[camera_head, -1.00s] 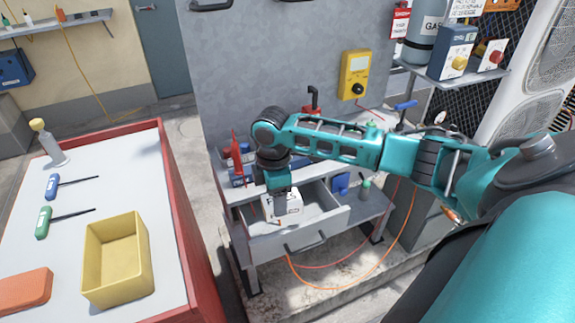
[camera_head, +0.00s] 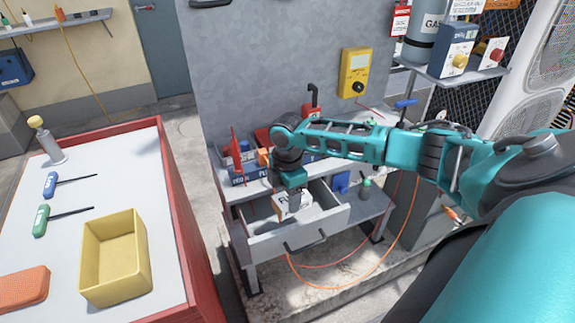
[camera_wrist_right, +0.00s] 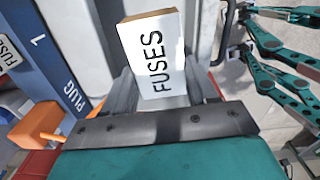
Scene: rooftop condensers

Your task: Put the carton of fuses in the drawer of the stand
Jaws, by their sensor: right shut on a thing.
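The white carton of fuses (camera_head: 291,205) is in my right gripper (camera_head: 296,203), at the open drawer (camera_head: 268,246) of the grey stand. In the right wrist view the carton (camera_wrist_right: 158,55), lettered FUSES, stands between the two fingers of my right gripper (camera_wrist_right: 165,88), which is shut on it. In the head view the carton looks tilted and partly covered by the gripper. I cannot tell whether its underside touches the drawer floor. My left gripper is not in view.
A red-edged table (camera_head: 125,190) with a yellow bin (camera_head: 115,262) is at the left. An orange cable (camera_head: 345,284) hangs in front of the stand.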

